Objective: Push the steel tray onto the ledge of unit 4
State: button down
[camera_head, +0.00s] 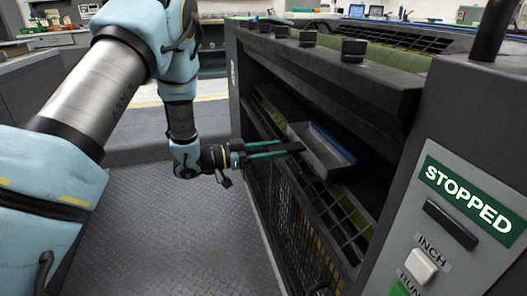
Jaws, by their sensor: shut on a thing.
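The steel tray (322,158) is a long, shallow grey tray with a blue strip inside. It sits tilted in the opening of the dark machine unit, over a slanted grid guard. My gripper (293,149), with green fingers, reaches in from the left and is shut on the tray's near left end. The fingers partly hide that end. The ledge (350,183) seems to be the dark strip under and beside the tray; how far the tray rests on it I cannot tell. No unit number is readable.
A control panel at the right has a green STOPPED sign (466,198), an INCH button (421,266) and a RUN button (400,289). A heavy dark beam with black knobs (353,49) overhangs the opening. The chequered floor (185,225) at the left is clear.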

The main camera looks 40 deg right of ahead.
aim_at(291, 146)
jog(key=shift+f+x, duration=0.15)
jog(key=shift+x, duration=1.15)
jog(key=shift+f+x, duration=0.15)
jog(key=shift+x, duration=1.1)
jog(key=shift+s+d, duration=0.1)
jog(key=shift+d, duration=0.15)
jog(key=shift+c, duration=0.8)
grip_release()
jog(key=v, duration=2.1)
jog(key=shift+w+a, duration=0.2)
jog(key=shift+a, duration=0.15)
